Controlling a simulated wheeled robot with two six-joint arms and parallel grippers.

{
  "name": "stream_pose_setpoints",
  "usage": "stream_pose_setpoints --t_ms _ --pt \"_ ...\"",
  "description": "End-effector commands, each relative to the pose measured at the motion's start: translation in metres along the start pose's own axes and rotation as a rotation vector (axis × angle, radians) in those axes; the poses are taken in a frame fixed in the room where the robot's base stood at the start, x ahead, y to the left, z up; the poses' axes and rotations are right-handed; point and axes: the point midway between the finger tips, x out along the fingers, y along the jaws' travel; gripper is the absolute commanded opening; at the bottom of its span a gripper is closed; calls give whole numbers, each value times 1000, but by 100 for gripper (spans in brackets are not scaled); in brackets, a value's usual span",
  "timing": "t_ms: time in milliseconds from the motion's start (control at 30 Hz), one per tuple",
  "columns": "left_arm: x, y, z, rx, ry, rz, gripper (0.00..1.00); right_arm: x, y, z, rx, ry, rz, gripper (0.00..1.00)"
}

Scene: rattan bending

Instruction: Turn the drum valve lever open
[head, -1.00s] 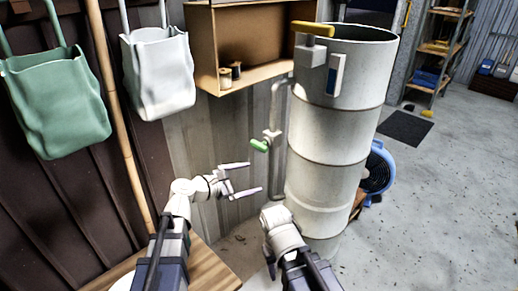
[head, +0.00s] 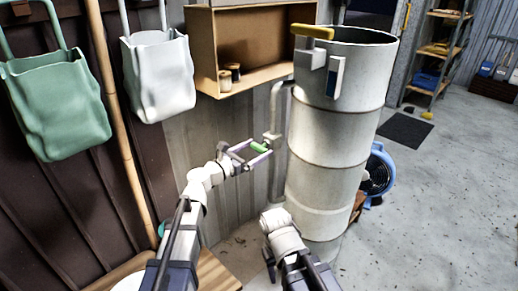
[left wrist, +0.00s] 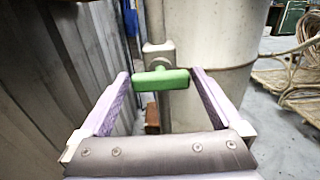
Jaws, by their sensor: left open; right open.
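The drum (head: 335,140) is a tall, pale ribbed cylinder with a yellow handle (head: 312,31) near its top. A pipe (head: 277,130) runs up beside it. The green valve lever (head: 259,147) sticks out from the pipe toward my left gripper (head: 254,155).
A wooden wall shelf (head: 240,50) with spools hangs above the lever. Green (head: 55,105) and white (head: 158,75) bags hang at the left. A blue fan (head: 378,172) stands behind the drum. A wooden surface (head: 215,272) is below; open floor lies at the right.

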Motion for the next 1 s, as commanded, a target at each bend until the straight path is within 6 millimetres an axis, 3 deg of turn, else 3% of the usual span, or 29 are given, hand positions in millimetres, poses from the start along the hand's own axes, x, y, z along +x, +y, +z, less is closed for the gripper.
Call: stream_pose_setpoints --t_ms 133,467,1000 --pt "12 0 0 1 0 0 100 0 0 0 0 0 0 50" --pt "14 0 0 1 0 0 100 0 0 0 0 0 0 50" --pt "13 0 0 1 0 0 39 0 0 0 0 0 0 50"
